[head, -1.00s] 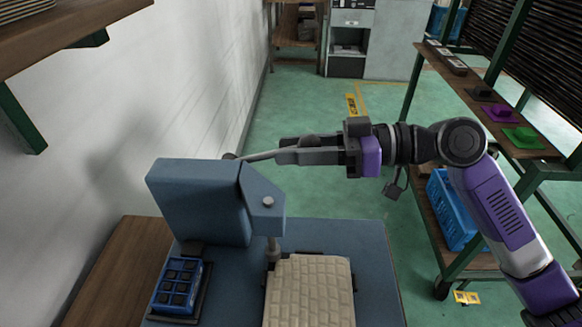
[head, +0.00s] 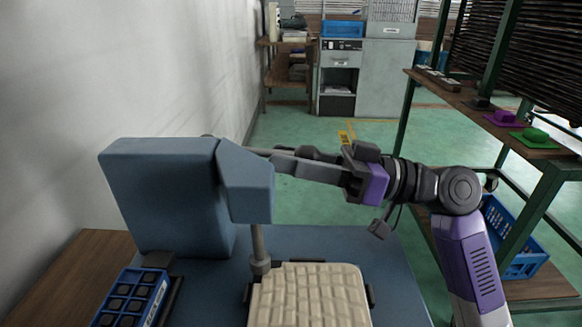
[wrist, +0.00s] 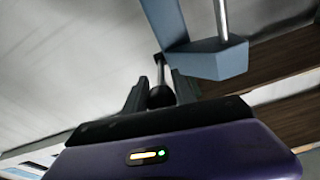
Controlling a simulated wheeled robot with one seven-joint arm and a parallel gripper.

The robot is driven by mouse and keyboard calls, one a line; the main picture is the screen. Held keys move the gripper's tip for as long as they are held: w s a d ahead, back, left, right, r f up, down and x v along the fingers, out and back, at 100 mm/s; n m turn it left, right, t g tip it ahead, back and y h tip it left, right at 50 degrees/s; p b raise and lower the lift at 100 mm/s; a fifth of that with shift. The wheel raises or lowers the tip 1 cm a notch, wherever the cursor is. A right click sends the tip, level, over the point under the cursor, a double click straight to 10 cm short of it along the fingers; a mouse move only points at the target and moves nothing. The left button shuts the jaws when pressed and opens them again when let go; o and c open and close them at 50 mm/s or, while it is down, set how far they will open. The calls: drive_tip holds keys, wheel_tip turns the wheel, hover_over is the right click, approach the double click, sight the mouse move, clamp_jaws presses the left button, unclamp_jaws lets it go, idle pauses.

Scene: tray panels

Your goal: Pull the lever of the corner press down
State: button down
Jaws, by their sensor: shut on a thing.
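The corner press has a blue-grey body (head: 165,195) at the left in the head view. Its lever (head: 262,152) is a thin rod running from behind the press head toward the right, sloping slightly down. My gripper (head: 292,160) is shut on the lever's end, to the right of the press head. In the wrist view, the dark lever knob (wrist: 160,96) sits between the fingers of my gripper (wrist: 160,90). The metal ram (head: 259,245) comes down at the left edge of a beige padded panel (head: 315,297). The ram's exact contact is unclear.
A blue tray (head: 132,298) of black pieces lies at the front left. A white wall (head: 90,110) stands close on the left. A green-framed shelf (head: 555,165) with a blue crate (head: 525,255) is on the right. Green floor beyond the press is clear.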

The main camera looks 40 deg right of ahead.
drive_tip(key=shift+w+a+f, duration=0.1)
drive_tip(key=shift+w+f, duration=0.1)
drive_tip(key=shift+f, duration=0.55)
drive_tip(key=c, duration=1.1)
unclamp_jaws()
drive_tip(key=shift+r, duration=0.2)
drive_tip(key=shift+v, duration=3.95)
